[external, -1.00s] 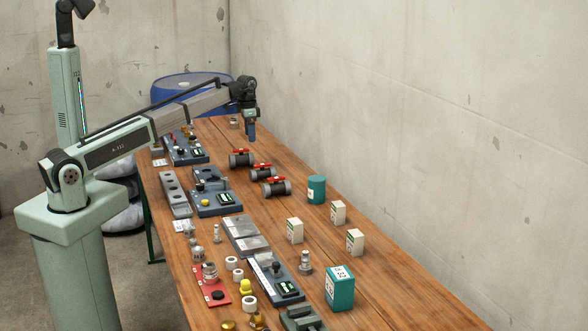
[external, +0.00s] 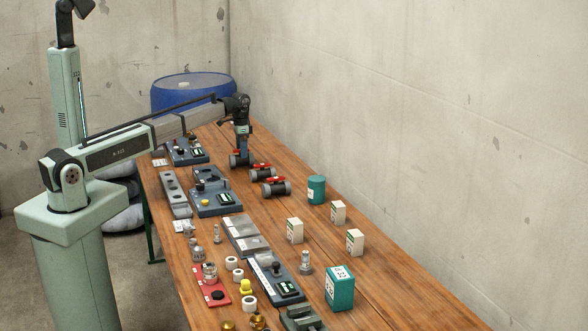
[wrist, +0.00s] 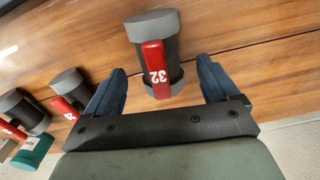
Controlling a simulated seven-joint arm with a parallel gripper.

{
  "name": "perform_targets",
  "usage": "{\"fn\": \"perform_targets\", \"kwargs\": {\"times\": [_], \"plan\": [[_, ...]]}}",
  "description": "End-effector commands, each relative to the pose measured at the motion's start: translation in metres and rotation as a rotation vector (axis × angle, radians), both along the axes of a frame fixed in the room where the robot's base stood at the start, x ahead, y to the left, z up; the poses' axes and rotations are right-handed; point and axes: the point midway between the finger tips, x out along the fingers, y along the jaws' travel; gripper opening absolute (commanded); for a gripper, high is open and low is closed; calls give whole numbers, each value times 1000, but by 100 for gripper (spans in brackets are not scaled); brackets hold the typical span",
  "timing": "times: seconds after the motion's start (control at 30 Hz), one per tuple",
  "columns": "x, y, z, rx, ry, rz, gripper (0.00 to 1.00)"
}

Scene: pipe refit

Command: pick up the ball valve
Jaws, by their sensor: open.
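Several similar ball valves with dark grey bodies, light grey ends and red handles are on the wooden table. The farthest ball valve (wrist: 171,48) has its red handle marked 32 in the wrist view, and part of it lies between my gripper's fingers. My gripper (wrist: 163,82) is open, one blue finger on each side of this valve, with gaps showing. In the external view my gripper (external: 240,154) points down at this valve and partly hides it. Two other valves (external: 262,173) (external: 276,188) lie nearer; they also show at the left in the wrist view.
A teal canister (external: 316,189) and white boxes (external: 338,212) stand on the right side of the table (external: 390,300). Grey-blue fixtures (external: 215,203) and small fittings line the left side. A blue drum (external: 190,88) stands behind the table.

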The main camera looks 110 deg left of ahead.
Motion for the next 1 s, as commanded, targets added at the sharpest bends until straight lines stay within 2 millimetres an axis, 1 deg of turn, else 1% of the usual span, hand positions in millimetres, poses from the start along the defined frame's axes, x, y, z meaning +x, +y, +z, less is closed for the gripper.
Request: {"fn": "perform_targets", "kwargs": {"times": [0.17, 0.27, 0.4, 0.5, 0.6, 0.77, 0.87, 1.0], "plan": [[-1, -1, -9, -1, 0, 0, 88], [-2, -3, -20, -2, 1, 0, 88], [-3, -3, -39, -2, 1, 0, 88], [-3, -3, -49, -1, 0, 0, 88], [-2, -3, -53, 0, 0, 1, 88], [-2, -3, -52, 0, 0, 0, 88], [-2, -3, -52, 0, 0, 0, 80], [-2, -3, -52, 0, 0, 0, 67]]}}
